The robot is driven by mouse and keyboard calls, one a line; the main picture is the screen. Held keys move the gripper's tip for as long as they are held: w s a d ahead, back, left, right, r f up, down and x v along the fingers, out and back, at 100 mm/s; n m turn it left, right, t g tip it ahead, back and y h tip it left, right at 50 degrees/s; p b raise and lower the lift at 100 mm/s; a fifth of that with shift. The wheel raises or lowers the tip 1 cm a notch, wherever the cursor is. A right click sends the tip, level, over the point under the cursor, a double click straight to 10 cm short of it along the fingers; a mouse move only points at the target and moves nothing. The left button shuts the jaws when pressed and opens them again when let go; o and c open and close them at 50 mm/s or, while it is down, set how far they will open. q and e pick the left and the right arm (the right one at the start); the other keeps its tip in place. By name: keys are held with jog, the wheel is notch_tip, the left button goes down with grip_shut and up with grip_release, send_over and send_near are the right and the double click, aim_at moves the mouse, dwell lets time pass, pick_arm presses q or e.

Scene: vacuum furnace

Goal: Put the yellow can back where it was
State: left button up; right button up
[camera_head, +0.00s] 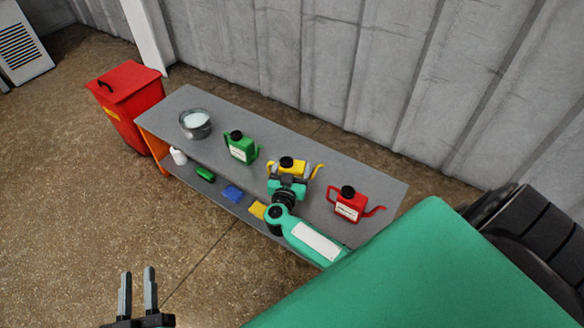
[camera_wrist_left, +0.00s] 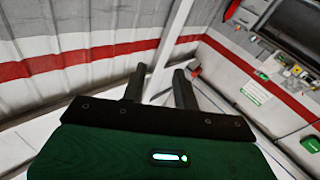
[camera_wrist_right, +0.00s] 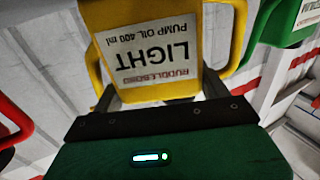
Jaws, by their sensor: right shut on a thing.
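The yellow can (camera_head: 287,163) with a black cap is at the grey bench top (camera_head: 240,122), between the green can (camera_head: 241,147) and the red can (camera_head: 348,204). I cannot tell whether its base touches the bench. My right gripper (camera_head: 287,183) is shut on the yellow can from the front and hides its lower part. In the right wrist view the can's label (camera_wrist_right: 150,55) faces the camera, between the fingers (camera_wrist_right: 160,88). My left gripper (camera_head: 137,292) is open and empty, over the floor at the bottom left; its fingers (camera_wrist_left: 160,85) show apart in the left wrist view.
A metal pot (camera_head: 195,124) stands at the bench's left end. The lower shelf holds a white bottle (camera_head: 178,156) and green, blue (camera_head: 233,193) and yellow items. A red bin (camera_head: 128,100) stands left of the bench. A corrugated wall (camera_head: 300,60) runs behind.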

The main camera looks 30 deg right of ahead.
jog(key=shift+f, duration=0.15)
jog(key=o, duration=1.1)
